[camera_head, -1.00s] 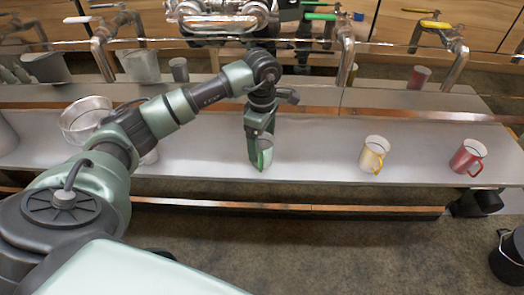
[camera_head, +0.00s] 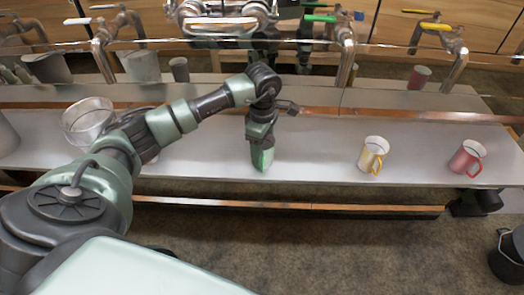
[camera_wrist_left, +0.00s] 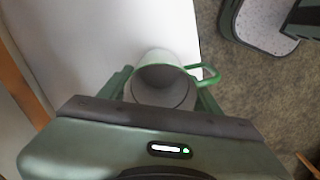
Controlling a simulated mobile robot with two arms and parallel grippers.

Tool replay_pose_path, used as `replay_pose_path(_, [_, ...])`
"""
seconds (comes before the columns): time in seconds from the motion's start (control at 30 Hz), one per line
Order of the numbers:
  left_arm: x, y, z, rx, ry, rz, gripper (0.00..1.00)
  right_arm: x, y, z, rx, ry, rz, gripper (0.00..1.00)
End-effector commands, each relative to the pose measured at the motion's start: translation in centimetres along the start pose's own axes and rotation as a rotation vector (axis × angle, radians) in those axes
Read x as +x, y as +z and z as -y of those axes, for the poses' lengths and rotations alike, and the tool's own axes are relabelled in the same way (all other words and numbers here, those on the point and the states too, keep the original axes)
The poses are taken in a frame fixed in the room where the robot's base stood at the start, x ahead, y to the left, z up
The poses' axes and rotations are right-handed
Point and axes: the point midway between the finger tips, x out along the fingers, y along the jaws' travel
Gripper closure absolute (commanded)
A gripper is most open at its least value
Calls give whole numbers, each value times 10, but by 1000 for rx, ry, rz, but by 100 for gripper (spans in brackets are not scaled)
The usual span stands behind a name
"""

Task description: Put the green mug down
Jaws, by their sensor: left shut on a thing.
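My left gripper (camera_head: 260,142) points down over the front part of the grey counter (camera_head: 315,160). It is shut on the green mug (camera_head: 263,160), most of which the gripper hides in the head view. In the left wrist view the green mug (camera_wrist_left: 163,72) sits between the two fingers of the left gripper (camera_wrist_left: 163,98), its open mouth visible and its handle out to the right. I cannot tell whether its base touches the counter. My right gripper is not in view.
A yellow-handled mug (camera_head: 372,155) and a red mug (camera_head: 467,158) stand to the right on the counter. A clear bowl (camera_head: 88,120) is at the left. Taps on pipes (camera_head: 345,65) line the back. Counter between the gripper and the yellow mug is bare.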

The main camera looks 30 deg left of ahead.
Motion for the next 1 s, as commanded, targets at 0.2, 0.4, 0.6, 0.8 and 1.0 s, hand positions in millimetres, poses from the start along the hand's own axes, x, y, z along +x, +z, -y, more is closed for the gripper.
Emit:
replay_pose_path(0.2, [-31, 0, -2, -1, 8, 1, 82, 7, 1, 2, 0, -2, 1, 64])
replay_pose_path(0.4, [-71, 0, -2, -1, 7, 1, 82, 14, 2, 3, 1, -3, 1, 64])
replay_pose_path(0.6, [-95, 0, -1, 0, 3, 0, 82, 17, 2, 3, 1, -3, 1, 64])
replay_pose_path(0.8, [-100, 5, 3, 48, 4, 0, 82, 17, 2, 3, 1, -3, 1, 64])
replay_pose_path(1.0, [-99, 40, 36, 472, 18, -10, 82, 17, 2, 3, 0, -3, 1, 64])
